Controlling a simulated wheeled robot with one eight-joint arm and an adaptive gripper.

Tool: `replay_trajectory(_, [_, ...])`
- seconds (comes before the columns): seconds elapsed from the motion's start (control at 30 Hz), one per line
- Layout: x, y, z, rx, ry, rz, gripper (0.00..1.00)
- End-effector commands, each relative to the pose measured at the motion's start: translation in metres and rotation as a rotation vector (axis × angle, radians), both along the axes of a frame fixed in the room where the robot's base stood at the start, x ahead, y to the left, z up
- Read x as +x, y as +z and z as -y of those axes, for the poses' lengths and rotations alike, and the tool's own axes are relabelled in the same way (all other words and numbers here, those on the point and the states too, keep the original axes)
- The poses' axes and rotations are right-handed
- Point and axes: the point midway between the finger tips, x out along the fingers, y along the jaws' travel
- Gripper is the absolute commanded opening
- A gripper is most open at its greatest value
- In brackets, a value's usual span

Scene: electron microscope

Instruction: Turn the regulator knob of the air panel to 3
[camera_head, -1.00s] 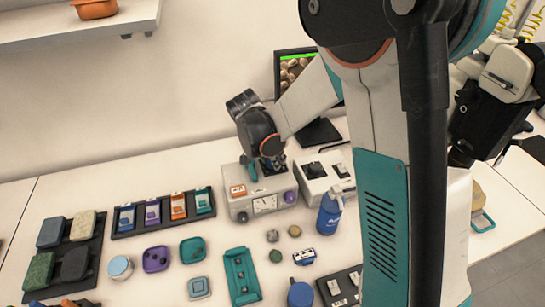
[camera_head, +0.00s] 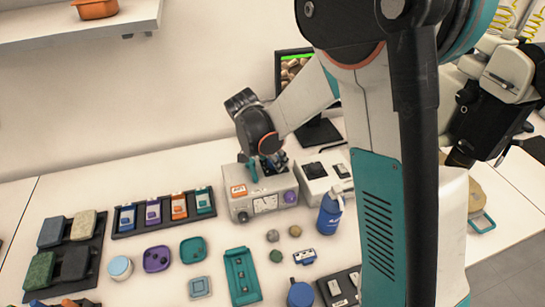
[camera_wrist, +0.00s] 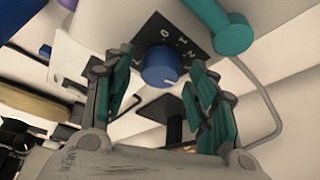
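The air panel is a pale grey box (camera_head: 242,208) on the bench, with a white gauge (camera_head: 265,203), an orange label and a purple knob (camera_head: 290,197) on its front. My gripper (camera_head: 266,165) is at the top of this box and hides part of it. In the wrist view a blue round knob (camera_wrist: 160,66) sits on a dark plate (camera_wrist: 188,42) with white marks, too small to read surely. My gripper's two teal fingers (camera_wrist: 159,64) stand apart on either side of the knob, with gaps visible. A teal lever (camera_wrist: 226,28) is beyond the right finger.
A second pale box (camera_head: 322,180) with dark parts stands right of the panel. A blue bottle (camera_head: 329,214) stands in front of it. A monitor (camera_head: 293,68) is behind. Racks, small dishes and a teal tray (camera_head: 242,275) cover the bench in front.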

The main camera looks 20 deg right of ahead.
Motion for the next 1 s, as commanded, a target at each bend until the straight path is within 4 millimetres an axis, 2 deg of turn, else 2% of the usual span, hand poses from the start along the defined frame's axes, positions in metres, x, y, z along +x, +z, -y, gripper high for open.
replay_trajectory(0.27, [-0.002, 0.008, -0.003, -0.001, 0.001, 0.000, 0.52])
replay_trajectory(0.37, [-0.004, 0.022, -0.008, -0.001, 0.002, 0.001, 0.52])
replay_trajectory(0.7, [-0.016, 0.084, -0.031, 0.000, 0.002, -0.001, 0.52])
replay_trajectory(0.83, [-0.019, 0.100, -0.037, 0.000, 0.001, 0.000, 0.52])
replay_trajectory(1.0, [-0.021, 0.110, -0.041, 0.000, 0.000, 0.000, 0.52])
